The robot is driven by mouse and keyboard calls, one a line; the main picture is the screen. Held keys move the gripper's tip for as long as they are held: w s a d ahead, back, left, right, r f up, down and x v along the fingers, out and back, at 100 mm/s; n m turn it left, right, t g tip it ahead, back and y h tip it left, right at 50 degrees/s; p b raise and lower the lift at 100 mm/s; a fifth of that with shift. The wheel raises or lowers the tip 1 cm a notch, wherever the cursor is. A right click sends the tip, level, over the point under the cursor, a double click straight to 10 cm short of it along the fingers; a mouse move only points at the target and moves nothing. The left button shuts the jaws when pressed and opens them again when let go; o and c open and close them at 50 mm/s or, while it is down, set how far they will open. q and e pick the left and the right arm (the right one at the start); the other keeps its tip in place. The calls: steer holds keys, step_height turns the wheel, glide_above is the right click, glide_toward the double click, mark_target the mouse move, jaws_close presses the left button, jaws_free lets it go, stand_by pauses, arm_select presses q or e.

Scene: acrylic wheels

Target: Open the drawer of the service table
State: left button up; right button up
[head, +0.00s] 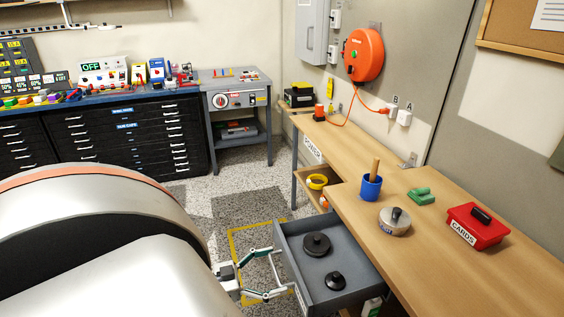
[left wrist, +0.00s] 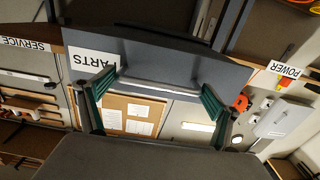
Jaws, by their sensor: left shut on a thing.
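The grey drawer (head: 330,298) under the wooden service table (head: 480,250) stands pulled out, with two black knobbed discs (head: 317,244) (head: 335,281) inside. My left gripper (head: 281,270) is at its front, with the fingers on the handle. In the left wrist view the drawer front (left wrist: 178,62) bears a PARTS label (left wrist: 93,64). There my left gripper (left wrist: 158,82) has its green fingers at the two ends of the pale handle bar (left wrist: 157,86). My right gripper is in neither view.
On the tabletop are a blue cup (head: 371,188), a round lidded tin (head: 394,221), a green object (head: 421,196) and a red CARDS box (head: 477,228). An open shelf with a yellow roll (head: 317,182) is beyond the drawer. The speckled floor (head: 240,200) is clear there.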

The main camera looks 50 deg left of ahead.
arm_select(q)
steer(key=shift+s+d+f, duration=0.1)
steer(key=shift+s+d, duration=0.05)
steer(key=shift+d, duration=0.1)
steer(key=o, duration=1.4)
steer(key=shift+c, duration=0.2)
steer(key=shift+a, duration=0.1)
steer(key=v, duration=1.2)
